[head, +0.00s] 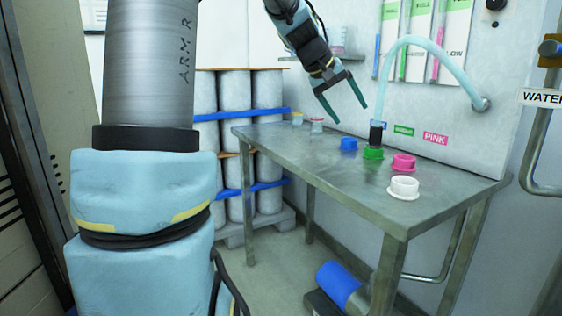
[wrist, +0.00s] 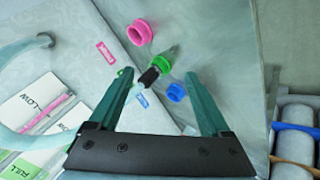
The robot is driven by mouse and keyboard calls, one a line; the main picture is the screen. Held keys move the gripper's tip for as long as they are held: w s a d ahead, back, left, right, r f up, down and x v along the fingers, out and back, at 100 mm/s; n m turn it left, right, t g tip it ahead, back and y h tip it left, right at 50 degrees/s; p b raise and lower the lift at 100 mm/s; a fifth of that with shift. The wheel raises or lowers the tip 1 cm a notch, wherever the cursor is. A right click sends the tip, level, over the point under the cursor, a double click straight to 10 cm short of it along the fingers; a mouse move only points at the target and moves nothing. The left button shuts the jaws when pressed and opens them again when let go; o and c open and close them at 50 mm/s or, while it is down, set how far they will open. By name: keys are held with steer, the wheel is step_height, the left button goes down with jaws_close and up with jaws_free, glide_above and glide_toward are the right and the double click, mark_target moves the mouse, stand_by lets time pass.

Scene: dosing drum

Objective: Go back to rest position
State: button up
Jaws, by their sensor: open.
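My gripper (head: 350,112) is open and empty, held in the air above the back of the steel table (head: 330,170). In the wrist view its two fingers (wrist: 158,75) are spread, with nothing between them but the scene beyond. Below and to the right of it in the head view stand a blue cap (head: 348,144), a green ring (head: 373,153), a pink ring (head: 403,161) and a white ring (head: 403,187). A dark nozzle (head: 377,133) stands at the green ring; whether it sits inside cannot be told. The blue, green and pink pieces also show in the wrist view.
A pale blue hose (head: 440,55) arcs from the wall to the nozzle. Green and pink labels (head: 435,138) are on the wall. Two small items (head: 317,124) sit at the table's far left. Wrapped drums (head: 236,95) stand behind. A blue cylinder (head: 340,283) is under the table.

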steer(key=s+a+f+g+y, duration=0.1)
steer(key=s+a+f+y, duration=0.2)
steer(key=s+a+f, duration=0.8)
steer(key=s+a+f+g+y, duration=0.1)
steer(key=s+a+f+y, duration=0.3)
steer(key=s+a+f, duration=0.6)
step_height(320, 180, up, 10)
steer(key=w+a+p, duration=0.1)
steer(key=a+p, duration=0.1)
steer(key=p, duration=1)
steer(key=shift+f, duration=0.15)
steer(key=shift+w, duration=0.1)
steer(key=shift+c, duration=0.2)
